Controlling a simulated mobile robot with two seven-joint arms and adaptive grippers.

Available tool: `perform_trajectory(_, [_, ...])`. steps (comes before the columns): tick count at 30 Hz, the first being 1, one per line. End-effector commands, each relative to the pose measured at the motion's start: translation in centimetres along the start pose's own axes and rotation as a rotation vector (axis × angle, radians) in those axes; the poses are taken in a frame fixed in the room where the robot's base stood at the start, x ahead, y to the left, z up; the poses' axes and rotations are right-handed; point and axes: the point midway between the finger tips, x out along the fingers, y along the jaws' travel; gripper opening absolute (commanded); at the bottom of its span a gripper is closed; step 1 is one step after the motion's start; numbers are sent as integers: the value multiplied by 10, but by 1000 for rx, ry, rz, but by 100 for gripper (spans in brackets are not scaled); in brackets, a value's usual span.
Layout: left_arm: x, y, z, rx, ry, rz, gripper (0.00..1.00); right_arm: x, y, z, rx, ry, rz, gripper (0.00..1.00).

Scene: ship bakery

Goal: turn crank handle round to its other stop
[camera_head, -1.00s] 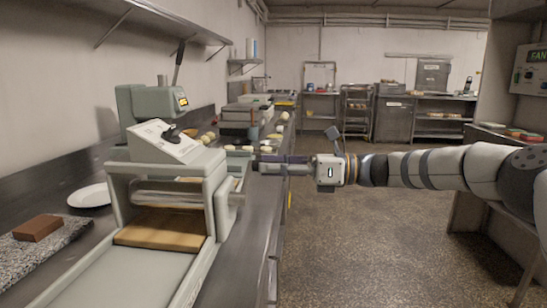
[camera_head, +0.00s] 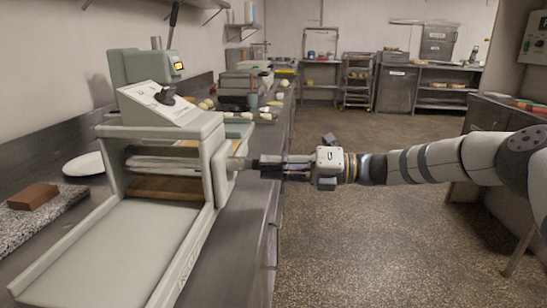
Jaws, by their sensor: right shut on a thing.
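The grey dough-rolling machine (camera_head: 207,143) stands on the steel counter at the left, with its rollers (camera_head: 165,163) across the frame. Its crank handle (camera_head: 240,163) sticks out from the machine's right side and shows as a short grey piece. My right gripper (camera_head: 266,167) reaches in from the right, level, and is shut on the crank handle. Its fingers hide most of the grip. My left gripper is not in view.
A white plate (camera_head: 84,165) and a brown block (camera_head: 33,196) on a speckled slab (camera_head: 50,215) lie left of the machine. Pale dough pieces (camera_head: 266,116) lie farther along the counter. The floor (camera_head: 350,230) right of the counter is open.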

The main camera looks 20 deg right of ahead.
Motion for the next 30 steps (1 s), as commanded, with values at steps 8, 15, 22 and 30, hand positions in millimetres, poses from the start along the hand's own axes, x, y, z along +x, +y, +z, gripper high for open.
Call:
perform_trajectory(8, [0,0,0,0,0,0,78,0,-4,-8,89,3,-1,0])
perform_trajectory(15, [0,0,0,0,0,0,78,0,-6,-11,112,4,0,0])
perform_trajectory(22, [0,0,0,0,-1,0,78,0,-7,-12,114,8,-1,0])
perform_trajectory(30, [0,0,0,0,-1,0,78,0,-8,-14,115,11,-4,40])
